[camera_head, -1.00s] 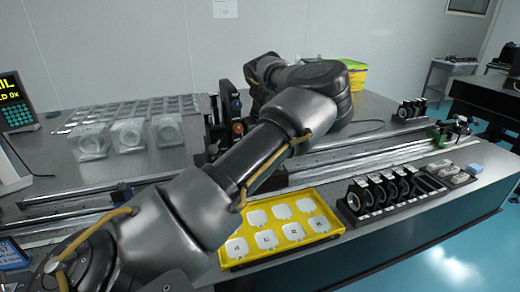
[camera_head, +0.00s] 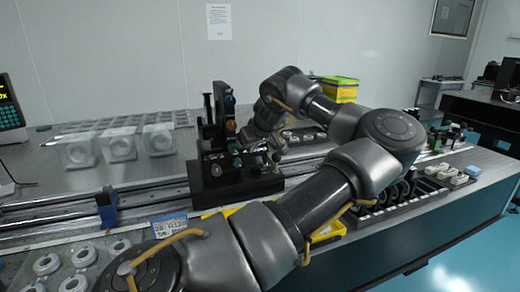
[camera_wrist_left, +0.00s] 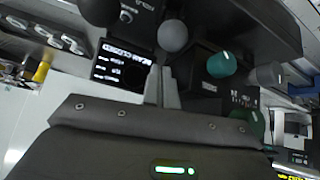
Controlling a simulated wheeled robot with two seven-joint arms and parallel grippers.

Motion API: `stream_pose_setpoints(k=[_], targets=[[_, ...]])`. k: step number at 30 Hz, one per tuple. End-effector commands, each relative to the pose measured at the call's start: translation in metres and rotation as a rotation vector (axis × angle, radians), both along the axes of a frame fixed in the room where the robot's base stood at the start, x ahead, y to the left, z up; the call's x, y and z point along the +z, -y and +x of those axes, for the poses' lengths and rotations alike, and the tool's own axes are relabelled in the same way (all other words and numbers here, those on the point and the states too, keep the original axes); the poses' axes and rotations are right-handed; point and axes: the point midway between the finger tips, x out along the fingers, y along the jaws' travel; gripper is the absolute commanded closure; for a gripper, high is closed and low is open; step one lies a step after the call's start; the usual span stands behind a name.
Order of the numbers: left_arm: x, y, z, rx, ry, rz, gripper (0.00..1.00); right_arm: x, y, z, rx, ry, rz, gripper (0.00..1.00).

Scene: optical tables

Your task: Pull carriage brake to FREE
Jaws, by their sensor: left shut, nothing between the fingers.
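The black carriage (camera_head: 207,183) stands on the long rail, with an upright plate and several coloured knobs. My left gripper (camera_head: 272,155) is at the carriage's right side, close to its knobs; the fingers are small in the head view. In the left wrist view my gripper fingers (camera_wrist_left: 162,86) are shut together with nothing between them. Just beyond the tips are a grey round knob (camera_wrist_left: 173,37), a teal knob (camera_wrist_left: 222,64) and a black panel with white lettering (camera_wrist_left: 122,63). I cannot tell which part is the brake, or whether the fingers touch anything. My right gripper is not in view.
Clear square holders (camera_head: 118,145) stand behind the rail at left. A yellow tray (camera_head: 328,232) lies in front, mostly hidden by my left arm. Black ring mounts (camera_head: 408,187) stand in a rack at right.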

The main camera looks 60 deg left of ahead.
Motion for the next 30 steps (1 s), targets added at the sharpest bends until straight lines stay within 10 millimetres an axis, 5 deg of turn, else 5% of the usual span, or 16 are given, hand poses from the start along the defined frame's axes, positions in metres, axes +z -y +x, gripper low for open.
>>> stream_pose_setpoints(k=[23,30], targets=[[0.015,0.002,0.004,-0.006,-0.001,-0.002,1.0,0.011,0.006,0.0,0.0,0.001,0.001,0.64],[0.015,0.002,0.004,-0.006,-0.001,-0.002,1.0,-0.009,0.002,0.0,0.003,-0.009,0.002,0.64]])
